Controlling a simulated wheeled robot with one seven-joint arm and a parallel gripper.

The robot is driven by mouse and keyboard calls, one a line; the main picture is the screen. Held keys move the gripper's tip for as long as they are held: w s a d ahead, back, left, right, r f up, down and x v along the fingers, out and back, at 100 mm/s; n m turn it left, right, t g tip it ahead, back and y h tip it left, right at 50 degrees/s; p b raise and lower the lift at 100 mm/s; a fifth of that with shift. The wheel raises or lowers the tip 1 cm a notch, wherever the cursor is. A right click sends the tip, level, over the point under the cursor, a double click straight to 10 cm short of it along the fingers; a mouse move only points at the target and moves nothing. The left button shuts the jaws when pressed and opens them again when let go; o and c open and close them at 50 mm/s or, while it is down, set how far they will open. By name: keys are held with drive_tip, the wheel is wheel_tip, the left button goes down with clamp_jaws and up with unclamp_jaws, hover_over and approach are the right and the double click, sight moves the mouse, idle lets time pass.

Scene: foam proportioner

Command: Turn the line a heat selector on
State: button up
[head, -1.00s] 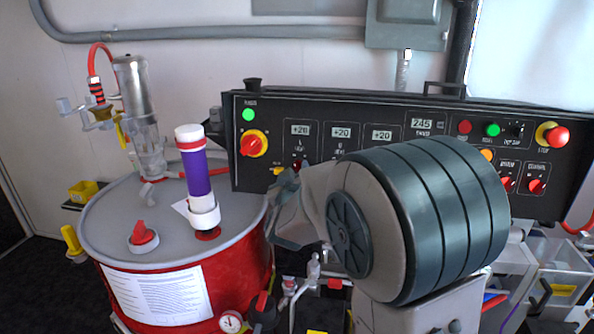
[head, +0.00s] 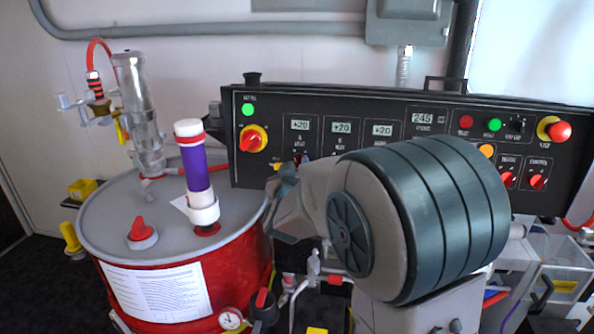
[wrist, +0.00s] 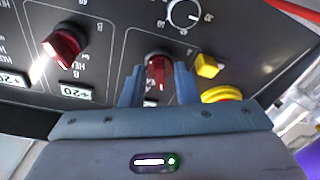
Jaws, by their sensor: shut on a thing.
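The line A heat selector is the red knob (wrist: 158,62) in the middle of the wrist view, on the black panel beside the yellow button. My gripper (wrist: 159,76) has one finger on each side of this knob and is shut on it. In the head view my gripper (head: 284,180) is at the panel's lower left, below the line A display (head: 300,125), which reads about +20. My wrist and fingers mostly hide the selector there, so its setting is hard to read.
A similar red line B knob (wrist: 66,43) is to the left in the wrist view. The red-yellow main switch (head: 253,138) and the red drum (head: 180,270) stand left of my gripper.

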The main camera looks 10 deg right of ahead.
drive_tip(key=m+h+b, duration=0.1)
drive_tip(key=m+b, duration=0.1)
drive_tip(key=m, duration=0.2)
drive_tip(key=m+g+h+b, duration=0.1)
drive_tip(key=m+b, duration=0.1)
drive_tip(key=m, duration=0.2)
drive_tip(key=m+b, duration=0.2)
drive_tip(key=m, duration=0.2)
drive_tip(key=shift+a+m+g+h, duration=0.25)
drive_tip(key=shift+m+g+h, duration=0.05)
drive_tip(key=shift+h, duration=0.1)
drive_tip(key=o, duration=0.6)
drive_tip(key=shift+a, duration=0.1)
drive_tip(key=v, duration=1.3)
drive_tip(key=shift+s+a, duration=0.2)
drive_tip(key=shift+s, duration=0.1)
drive_tip(key=shift+w, duration=0.1)
